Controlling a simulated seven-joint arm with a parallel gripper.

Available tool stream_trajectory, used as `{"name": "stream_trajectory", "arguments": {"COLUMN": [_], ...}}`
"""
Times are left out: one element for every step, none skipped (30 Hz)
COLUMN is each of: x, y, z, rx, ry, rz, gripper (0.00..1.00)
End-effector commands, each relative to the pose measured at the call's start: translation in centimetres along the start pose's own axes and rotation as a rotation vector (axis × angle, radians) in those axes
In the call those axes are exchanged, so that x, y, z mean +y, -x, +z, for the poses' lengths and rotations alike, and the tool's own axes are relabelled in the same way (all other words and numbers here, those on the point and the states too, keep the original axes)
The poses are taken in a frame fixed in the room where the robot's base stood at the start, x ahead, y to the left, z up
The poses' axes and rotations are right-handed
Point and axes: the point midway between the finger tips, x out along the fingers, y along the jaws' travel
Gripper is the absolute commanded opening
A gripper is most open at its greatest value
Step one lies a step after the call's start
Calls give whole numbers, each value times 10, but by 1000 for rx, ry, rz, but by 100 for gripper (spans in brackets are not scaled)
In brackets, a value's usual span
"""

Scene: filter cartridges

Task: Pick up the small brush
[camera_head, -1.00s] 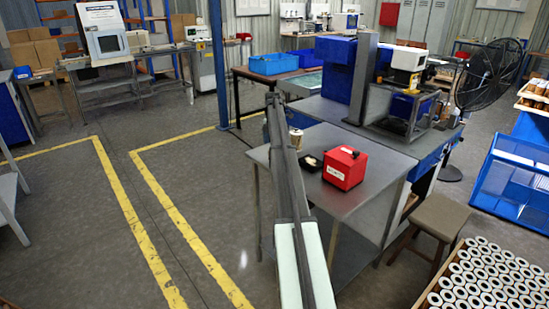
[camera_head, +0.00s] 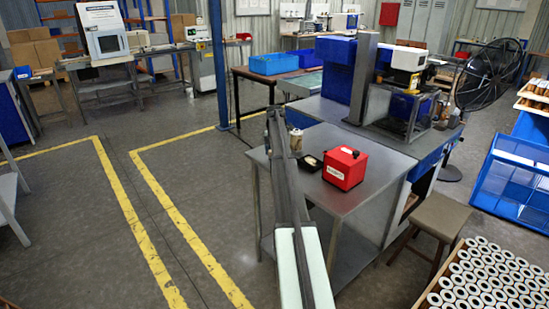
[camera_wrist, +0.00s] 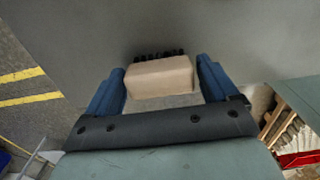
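The small brush (camera_wrist: 160,78) shows in the wrist view as a pale beige block with a row of dark bristles along its far edge. It lies in front of my gripper (camera_wrist: 161,72), between the two blue fingers. The fingers are apart, one at each end of the block, with a narrow gap at the right end; contact at the left end is unclear. In the head view I cannot make out the brush; my arm crosses the near table's left part and covers what is behind it.
The grey metal table (camera_head: 335,200) carries a red box (camera_head: 344,168), a small black tray (camera_head: 309,162) and a can (camera_head: 295,140) close to my arm. A stool (camera_head: 440,217) and a crate of cartridges (camera_head: 490,280) stand to the right. The floor at left is open.

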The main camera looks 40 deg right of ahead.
Motion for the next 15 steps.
{"name": "stream_trajectory", "arguments": {"x": [0,0,0,0,0,0,0,0,0,0,0,0,0,0,0], "y": [0,0,0,0,0,0,0,0,0,0,0,0,0,0,0], "z": [0,0,0,0,0,0,0,0,0,0,0,0,0,0,0], "rx": [0,0,0,0,0,0,0,0,0,0,0,0,0,0,0], "ry": [0,0,0,0,0,0,0,0,0,0,0,0,0,0,0], "rz": [0,0,0,0,0,0,0,0,0,0,0,0,0,0,0], "gripper": [82,79,75,72,69,66,63,60,56,53,50,46,46,46,46]}}
